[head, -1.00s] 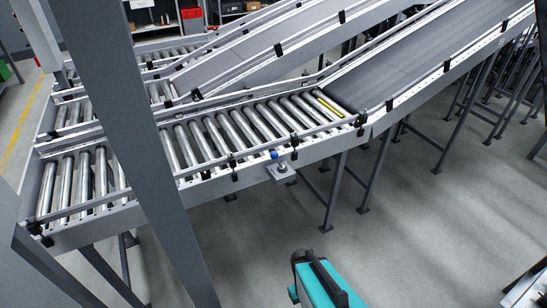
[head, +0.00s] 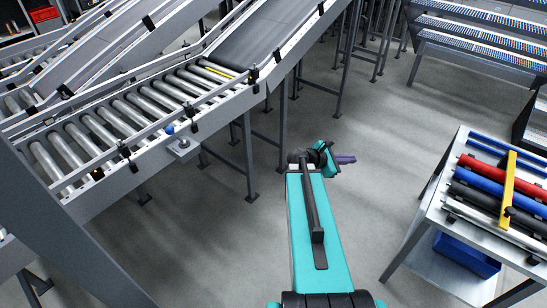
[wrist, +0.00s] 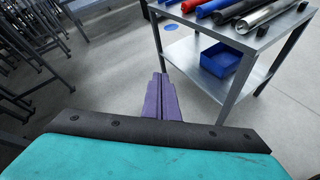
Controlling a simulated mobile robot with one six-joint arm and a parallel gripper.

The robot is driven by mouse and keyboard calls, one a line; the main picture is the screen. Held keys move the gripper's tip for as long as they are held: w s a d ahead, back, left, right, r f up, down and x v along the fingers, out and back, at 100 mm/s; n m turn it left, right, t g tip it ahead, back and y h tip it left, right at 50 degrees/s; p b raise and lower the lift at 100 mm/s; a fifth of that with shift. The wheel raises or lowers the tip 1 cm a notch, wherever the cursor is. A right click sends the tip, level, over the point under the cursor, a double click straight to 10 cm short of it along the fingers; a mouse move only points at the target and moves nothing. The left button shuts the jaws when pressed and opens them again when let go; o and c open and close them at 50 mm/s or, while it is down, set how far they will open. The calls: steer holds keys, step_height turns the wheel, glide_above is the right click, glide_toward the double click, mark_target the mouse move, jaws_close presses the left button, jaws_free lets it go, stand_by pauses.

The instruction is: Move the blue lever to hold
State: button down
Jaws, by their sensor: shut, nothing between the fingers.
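The blue lever shows as a small blue knob (head: 169,130) on a grey bracket (head: 184,147) fixed to the near side rail of the roller conveyor. Any markings at the lever are too small to read. My gripper (head: 346,159), with purple fingers, is right of the lever and apart from it, over open floor. In the wrist view my gripper (wrist: 162,78) is shut and empty, pointing toward a metal table. The lever is not in the wrist view.
The roller conveyor (head: 120,120) and a sloping belt (head: 268,30) run along the left and back. A metal table (head: 420,218) with coloured tubes and a blue bin (head: 466,254) stands at the right. A grey post (head: 75,240) stands at the front left. Floor between is clear.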

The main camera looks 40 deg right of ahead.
steer(key=s+d+r+n+g+h+b, duration=0.1)
steer(key=s+d+r+n+h, duration=0.1)
steer(key=d+r, duration=0.4)
steer(key=s+d+r+n+g+h+b, duration=0.1)
steer(key=s+d+r+h, duration=0.1)
steer(key=s+d+r, duration=0.3)
step_height(320, 180, up, 4)
steer(key=shift+s+d+r+n+b, duration=0.1)
steer(key=shift+s+d+n+b, duration=0.1)
steer(key=shift+d+n+b, duration=0.2)
